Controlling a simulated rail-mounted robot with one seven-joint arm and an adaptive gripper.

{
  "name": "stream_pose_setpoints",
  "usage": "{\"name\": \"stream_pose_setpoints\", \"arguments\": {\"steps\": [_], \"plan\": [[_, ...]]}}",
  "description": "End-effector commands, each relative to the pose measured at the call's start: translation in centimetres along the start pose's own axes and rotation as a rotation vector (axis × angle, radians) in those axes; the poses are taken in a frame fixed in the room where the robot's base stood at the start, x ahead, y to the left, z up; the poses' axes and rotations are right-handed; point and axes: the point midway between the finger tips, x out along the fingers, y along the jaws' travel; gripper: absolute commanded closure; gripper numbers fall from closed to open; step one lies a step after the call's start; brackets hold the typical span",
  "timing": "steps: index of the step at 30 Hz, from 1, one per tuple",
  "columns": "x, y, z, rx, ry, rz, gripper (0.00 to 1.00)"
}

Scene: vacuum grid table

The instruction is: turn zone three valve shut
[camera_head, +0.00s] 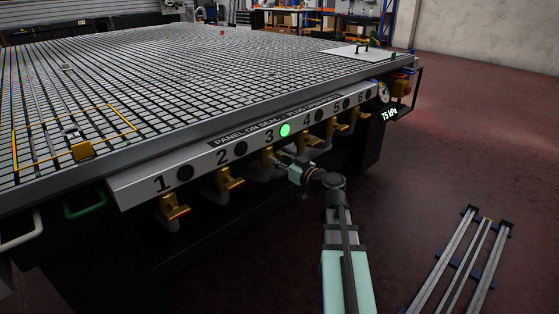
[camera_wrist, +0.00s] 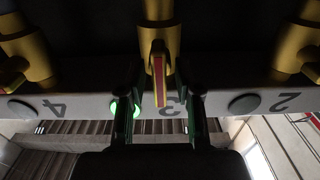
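The zone three valve (camera_head: 267,158) is a brass body under the panel number 3, partly hidden by my gripper in the head view. In the wrist view, which shows the panel upside down, its brass body (camera_wrist: 159,34) is at top centre. Its red and yellow striped lever (camera_wrist: 159,80) points from the body towards the panel, roughly in line with the body. My gripper (camera_wrist: 158,78) is open, with one dark finger on each side of the lever and visible gaps between. It also shows in the head view (camera_head: 283,160). The lamp beside number 3 (camera_head: 285,130) glows green.
Neighbouring brass valves stand close on both sides, at number 2 (camera_head: 229,179) and number 4 (camera_head: 308,140). Their lamps are dark. The grid table (camera_head: 170,75) overhangs the valves. A gauge (camera_head: 384,92) with a 75 kPa readout is at the right end. Floor right of my arm is clear up to some rails (camera_head: 462,262).

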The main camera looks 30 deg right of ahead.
Motion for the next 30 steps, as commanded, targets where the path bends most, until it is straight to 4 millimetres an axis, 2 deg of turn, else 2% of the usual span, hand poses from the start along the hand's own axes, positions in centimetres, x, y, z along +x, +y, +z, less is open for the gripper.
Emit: {"name": "stream_pose_setpoints", "arguments": {"steps": [1, 2, 17, 23, 30], "plan": [[-0.01, 0.0, 0.0, 0.0, 0.0, 0.0, 0.91], [-0.01, 0.0, 0.0, 0.0, 0.0, 0.0, 1.0], [0.0, 0.05, 0.03, 0.046, 0.0, 0.0, 1.0], [0.01, 0.12, 0.04, 0.155, 0.001, -0.001, 1.0], [0.01, 0.25, 0.01, 0.36, 0.001, -0.001, 1.0]]}}
